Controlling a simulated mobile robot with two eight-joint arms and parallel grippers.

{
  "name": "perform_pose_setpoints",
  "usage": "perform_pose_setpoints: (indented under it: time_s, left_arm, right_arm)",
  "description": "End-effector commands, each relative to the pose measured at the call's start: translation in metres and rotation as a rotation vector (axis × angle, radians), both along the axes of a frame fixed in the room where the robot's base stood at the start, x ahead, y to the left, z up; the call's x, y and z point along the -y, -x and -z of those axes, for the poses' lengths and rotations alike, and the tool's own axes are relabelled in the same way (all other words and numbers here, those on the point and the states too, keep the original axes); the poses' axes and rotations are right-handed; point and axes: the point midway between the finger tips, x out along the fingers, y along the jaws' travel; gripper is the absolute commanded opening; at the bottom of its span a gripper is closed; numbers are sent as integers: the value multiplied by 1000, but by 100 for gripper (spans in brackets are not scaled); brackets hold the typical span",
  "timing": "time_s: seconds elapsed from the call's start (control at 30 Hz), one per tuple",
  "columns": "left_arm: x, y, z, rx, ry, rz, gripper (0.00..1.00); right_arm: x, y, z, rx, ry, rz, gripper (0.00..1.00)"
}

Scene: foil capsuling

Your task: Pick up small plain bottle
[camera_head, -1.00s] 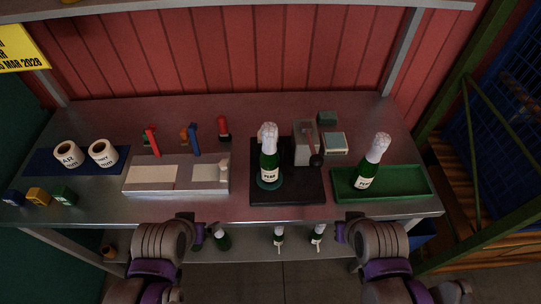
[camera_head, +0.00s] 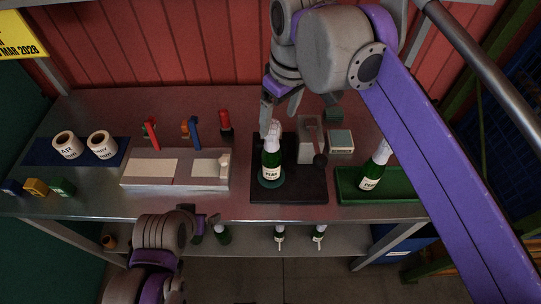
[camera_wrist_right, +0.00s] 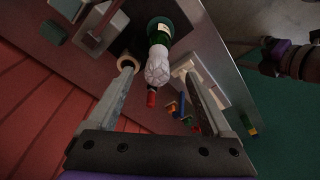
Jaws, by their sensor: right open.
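A green bottle (camera_head: 271,158) with a white foil top and pale label stands upright on the black stand; in the wrist view its foil top (camera_wrist_right: 158,65) points toward me. My right gripper (camera_head: 277,118) is open just above and behind this bottle. In the wrist view its fingers (camera_wrist_right: 157,80) lie either side of the foil top, with nothing gripped. A similar bottle (camera_head: 372,172) leans in the green tray (camera_head: 408,185). I cannot tell which bottle is the small plain one. My left gripper (camera_head: 208,220) is low at the bench front; its jaws are unclear.
The black stand (camera_head: 308,187) carries a grey device (camera_head: 311,135). Left of it are a grey fixture (camera_head: 150,183), coloured tools and two label rolls (camera_head: 66,144). Small bottles (camera_head: 319,233) stand on the lower shelf.

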Motion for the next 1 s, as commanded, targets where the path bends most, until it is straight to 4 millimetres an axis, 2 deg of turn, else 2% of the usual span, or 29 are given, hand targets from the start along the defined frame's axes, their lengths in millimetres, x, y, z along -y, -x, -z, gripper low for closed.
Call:
perform_pose_setpoints:
  time_s: [0.1,0.4,0.57,0.83,1.0]
  left_arm:
    - [0,0,1,-1,0,0,98]
    - [0,2,5,-4,0,0,98]
    - [0,2,5,-4,0,0,98]
    - [0,1,4,-3,0,0,98]
    - [0,2,4,-4,0,0,98]
  right_arm:
    - [-7,-3,1,-9,4,-26,84]
    - [-11,-8,44,-9,4,-25,84]
    - [-13,-10,55,-7,4,-24,84]
    - [-20,-17,92,-8,4,-23,84]
    - [-20,-18,101,-8,4,-23,84]
